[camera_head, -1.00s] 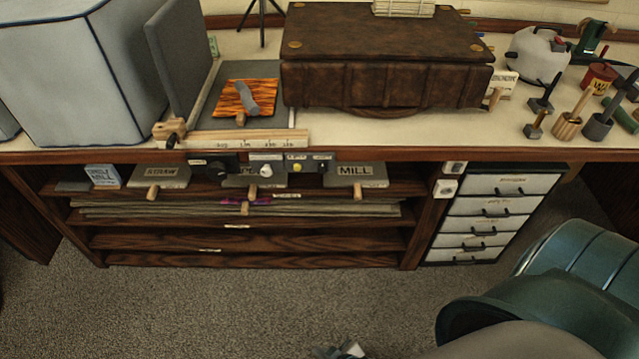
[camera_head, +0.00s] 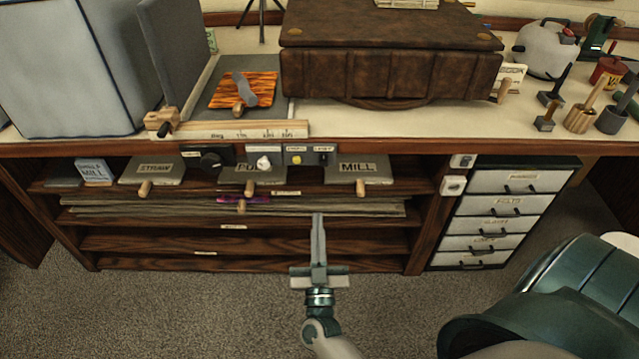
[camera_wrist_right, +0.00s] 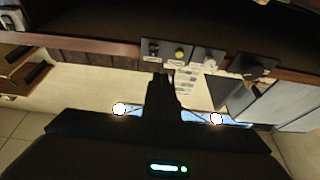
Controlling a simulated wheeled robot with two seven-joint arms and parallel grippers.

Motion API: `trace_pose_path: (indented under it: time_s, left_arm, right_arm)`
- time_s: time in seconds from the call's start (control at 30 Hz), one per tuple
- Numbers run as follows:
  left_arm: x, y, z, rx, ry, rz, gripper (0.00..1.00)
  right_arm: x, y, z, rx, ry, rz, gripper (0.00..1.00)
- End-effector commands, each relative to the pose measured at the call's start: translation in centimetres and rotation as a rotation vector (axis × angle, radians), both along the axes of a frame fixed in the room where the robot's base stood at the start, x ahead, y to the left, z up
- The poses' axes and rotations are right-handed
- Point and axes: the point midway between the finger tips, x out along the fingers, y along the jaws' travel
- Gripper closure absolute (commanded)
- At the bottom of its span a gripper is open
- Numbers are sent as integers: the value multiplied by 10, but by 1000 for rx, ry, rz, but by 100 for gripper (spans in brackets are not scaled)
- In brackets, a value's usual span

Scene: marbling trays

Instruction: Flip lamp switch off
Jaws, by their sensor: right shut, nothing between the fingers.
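A row of small controls is mounted under the desk's front edge: a black box with a round knob (camera_head: 210,161), a white knob (camera_head: 263,162), a yellow button (camera_head: 296,161) and a small dark switch unit (camera_head: 323,159) at the right end. Their labels are too small to read, so I cannot tell which one is the lamp switch. My right gripper (camera_head: 318,216) is shut and empty, pointing up, below and apart from the controls. In the right wrist view the controls appear in reverse order, with the switch unit (camera_wrist_right: 151,50) beyond my gripper's fingers (camera_wrist_right: 163,78). My left gripper is not in view.
The wooden desk edge (camera_head: 380,147) overhangs open shelves holding labelled blocks with wooden handles, such as the MILL block (camera_head: 365,170). A white drawer unit (camera_head: 505,205) stands right. A brown case (camera_head: 390,60) sits on the desk.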

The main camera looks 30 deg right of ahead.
Motion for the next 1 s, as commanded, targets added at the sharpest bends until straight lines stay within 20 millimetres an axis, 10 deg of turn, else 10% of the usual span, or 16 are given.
trace_pose_path:
  time_s: [0.57, 1.0]
  left_arm:
    - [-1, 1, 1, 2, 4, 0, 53]
    - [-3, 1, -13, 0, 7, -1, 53]
  right_arm:
    - [1, -6, 6, 1, -14, -25, 100]
    - [44, -32, 28, -1, -17, -24, 100]
